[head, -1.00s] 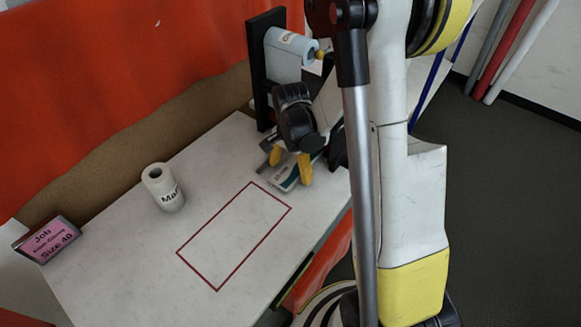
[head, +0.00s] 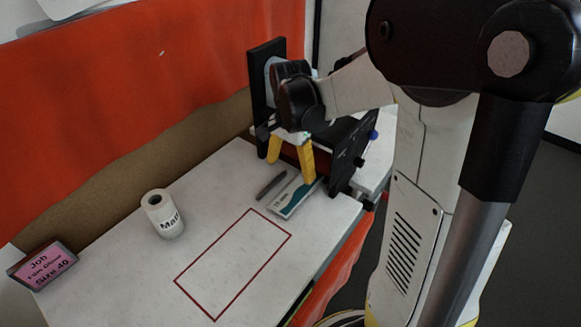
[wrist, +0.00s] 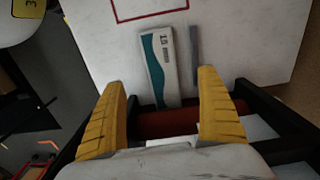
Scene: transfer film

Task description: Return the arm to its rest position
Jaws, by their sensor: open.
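My gripper (head: 291,160) has two yellow fingers, spread apart with nothing between them. It hangs above the back end of the white table (head: 130,265), in front of the black stand. In the wrist view my gripper (wrist: 165,112) also shows empty. A white and teal packet (head: 294,195) lies flat on the table just below the fingertips; it also shows in the wrist view (wrist: 160,62). A thin grey tool (head: 271,185) lies beside the packet. My arm reaches in from the right and hides part of the stand.
A white roll (head: 163,214) stands upright on the table. A pink job sign (head: 43,266) is at the left edge. A red rectangle outline (head: 233,263) marks an empty area. The black stand (head: 262,75) rises behind my gripper. An orange curtain (head: 150,70) hangs behind the table.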

